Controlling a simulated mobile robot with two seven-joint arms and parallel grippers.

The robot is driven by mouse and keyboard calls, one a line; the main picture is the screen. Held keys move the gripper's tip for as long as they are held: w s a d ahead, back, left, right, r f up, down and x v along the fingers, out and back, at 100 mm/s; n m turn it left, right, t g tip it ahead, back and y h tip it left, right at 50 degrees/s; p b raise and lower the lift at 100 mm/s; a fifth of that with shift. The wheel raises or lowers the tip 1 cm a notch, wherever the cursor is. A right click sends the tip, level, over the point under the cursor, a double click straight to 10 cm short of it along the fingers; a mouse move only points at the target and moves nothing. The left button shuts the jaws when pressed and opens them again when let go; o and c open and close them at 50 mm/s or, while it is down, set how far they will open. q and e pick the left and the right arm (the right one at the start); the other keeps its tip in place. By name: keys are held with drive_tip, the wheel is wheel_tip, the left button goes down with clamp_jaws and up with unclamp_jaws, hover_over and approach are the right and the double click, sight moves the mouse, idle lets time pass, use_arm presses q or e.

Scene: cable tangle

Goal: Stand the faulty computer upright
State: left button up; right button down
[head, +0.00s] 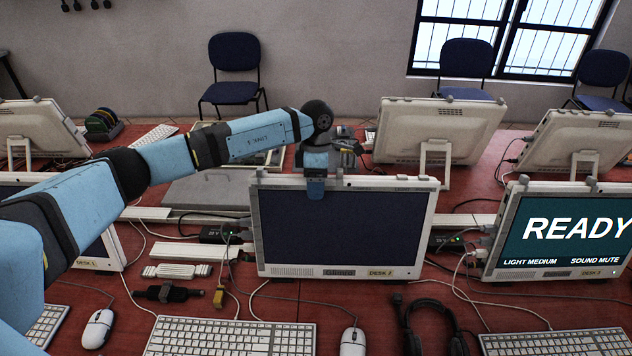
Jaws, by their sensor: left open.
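A desktop computer with a dark, blank screen (340,230) stands upright at the front middle, its label reading Desk 2. Behind it and to the left, a flat grey panel (208,188) lies on the table, partly hidden by my left arm and the dark-screened computer. Whether this panel is the faulty computer is not clear. My left gripper (348,150) is open by the top edge of the dark-screened computer, above or behind it. I cannot tell whether it touches anything. My right gripper is not in view.
A computer reading READY (565,235) stands at the right. Other computers, such as one seen from behind (440,130), stand in the back row. A keyboard (230,337), a mouse (352,342), headphones (432,318) and loose cables crowd the red table in front.

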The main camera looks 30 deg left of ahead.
use_arm(q)
clamp_jaws()
drive_tip(key=shift+t+y, duration=0.4)
drive_tip(key=shift+t, duration=0.4)
drive_tip(key=s, duration=0.1)
drive_tip(key=s+d, duration=0.1)
drive_tip(key=s+d+b, duration=0.1)
drive_tip(key=s, duration=0.1)
drive_tip(key=shift+r, duration=0.15)
drive_tip(key=shift+c, duration=2.2)
unclamp_jaws()
drive_tip(key=o, duration=0.4)
drive_tip(key=shift+o, duration=0.2)
drive_tip(key=shift+s+r, duration=0.2)
